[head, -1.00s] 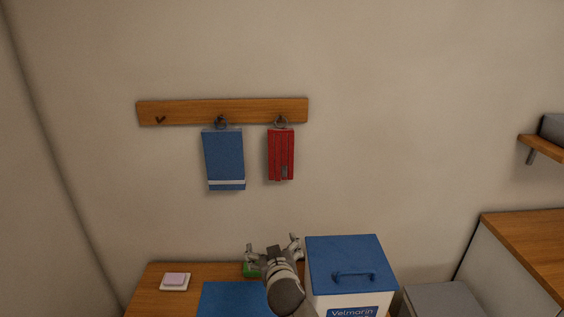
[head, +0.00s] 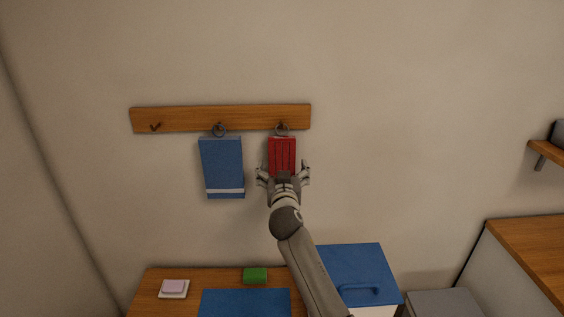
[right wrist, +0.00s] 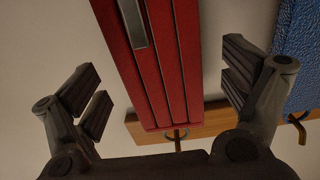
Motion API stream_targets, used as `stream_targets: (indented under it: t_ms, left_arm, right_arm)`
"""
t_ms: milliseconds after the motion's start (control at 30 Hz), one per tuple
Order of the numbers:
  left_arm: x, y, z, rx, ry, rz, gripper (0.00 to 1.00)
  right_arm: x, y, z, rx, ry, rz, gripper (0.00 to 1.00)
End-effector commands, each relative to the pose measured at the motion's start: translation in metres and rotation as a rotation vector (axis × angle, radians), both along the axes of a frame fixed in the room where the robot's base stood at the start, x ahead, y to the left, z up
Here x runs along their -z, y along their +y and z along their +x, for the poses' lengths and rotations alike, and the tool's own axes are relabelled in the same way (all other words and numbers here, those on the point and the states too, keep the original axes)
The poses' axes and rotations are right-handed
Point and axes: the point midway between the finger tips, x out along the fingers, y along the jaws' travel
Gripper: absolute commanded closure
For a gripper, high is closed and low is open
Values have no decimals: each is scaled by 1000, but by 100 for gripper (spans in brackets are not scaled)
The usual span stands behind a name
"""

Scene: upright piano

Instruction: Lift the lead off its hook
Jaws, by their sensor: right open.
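The lead (head: 282,148) is a red folded strap hanging by a ring from the right hook (head: 282,127) of a wooden wall rail (head: 180,118). My right gripper (head: 283,171) is open in front of the lead's lower part, hiding its lower end in the head view. In the right wrist view the lead (right wrist: 172,65) hangs between the spread fingers (right wrist: 165,85), with a gap on each side. A grey metal clip (right wrist: 133,22) lies along the lead there. My left gripper is not in view.
A blue towel (head: 222,165) with a white stripe hangs close to the left of the lead. Below are a wooden table (head: 150,300) with a green block (head: 255,275), and a blue-lidded box (head: 358,265). The wall right of the lead is clear.

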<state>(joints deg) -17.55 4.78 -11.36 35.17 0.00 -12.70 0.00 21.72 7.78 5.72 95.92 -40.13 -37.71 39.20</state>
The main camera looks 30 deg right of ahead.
Motion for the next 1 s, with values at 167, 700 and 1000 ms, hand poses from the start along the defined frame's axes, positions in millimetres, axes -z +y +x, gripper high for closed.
stream_targets:
  t_ms: [167, 700, 1000]
  left_arm:
    - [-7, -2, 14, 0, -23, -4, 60]
    - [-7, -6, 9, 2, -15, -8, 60]
    - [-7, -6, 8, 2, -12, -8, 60]
  right_arm:
    - [-1, -11, 17, 0, 0, -1, 5]
    - [0, -15, 25, 0, 0, 0, 14]
    - [0, -15, 25, 0, 0, 0, 53]
